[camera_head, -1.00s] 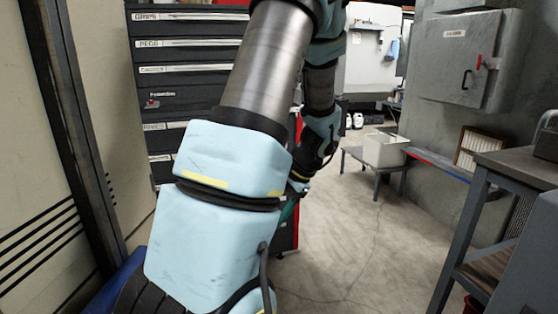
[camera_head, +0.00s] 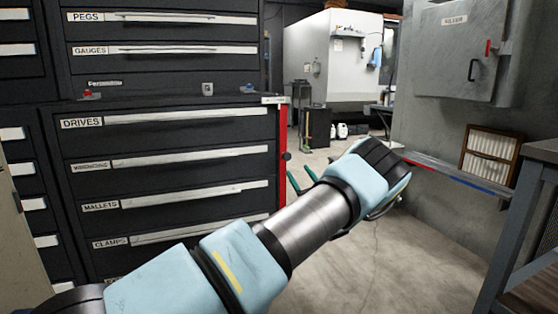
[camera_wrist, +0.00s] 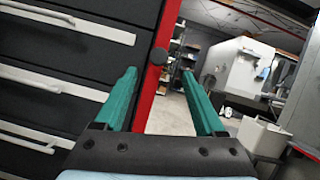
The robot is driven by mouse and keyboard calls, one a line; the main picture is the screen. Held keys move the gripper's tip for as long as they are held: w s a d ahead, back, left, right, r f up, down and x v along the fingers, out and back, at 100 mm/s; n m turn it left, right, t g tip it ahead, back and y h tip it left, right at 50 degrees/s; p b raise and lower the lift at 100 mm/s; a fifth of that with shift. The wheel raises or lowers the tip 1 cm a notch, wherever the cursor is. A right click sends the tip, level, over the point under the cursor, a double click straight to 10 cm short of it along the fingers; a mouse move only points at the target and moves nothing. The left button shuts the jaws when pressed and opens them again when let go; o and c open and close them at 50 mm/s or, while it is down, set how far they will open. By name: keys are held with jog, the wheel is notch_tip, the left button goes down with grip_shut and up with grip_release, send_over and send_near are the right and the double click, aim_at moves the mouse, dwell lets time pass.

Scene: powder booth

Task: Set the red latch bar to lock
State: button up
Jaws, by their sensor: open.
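A red upright bar (camera_head: 283,135) runs along the right edge of the dark drawer cabinet (camera_head: 165,152). It also shows in the wrist view (camera_wrist: 151,97), with a round black knob (camera_wrist: 158,56) near its middle. My gripper (camera_head: 301,178) has green fingers and is open and empty. In the wrist view my gripper (camera_wrist: 159,75) points at the bar, with the bar and knob appearing between the fingertips. The fingers seem short of the bar, but the exact gap is unclear. My arm hides the bar's lower part in the head view.
A grey wall box (camera_head: 458,50) with a small red lever (camera_head: 487,47) hangs at the right. A framed filter (camera_head: 490,153) and a metal bench (camera_head: 543,152) stand below it. Open floor (camera_head: 425,260) lies right of my arm.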

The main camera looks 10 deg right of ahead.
aim_at(288, 157)
jog(key=x, duration=0.9)
jog(key=shift+w+a+r, duration=0.15)
jog(key=shift+w, duration=0.25)
jog(key=shift+c, duration=0.4)
grip_shut()
dwell(0.5)
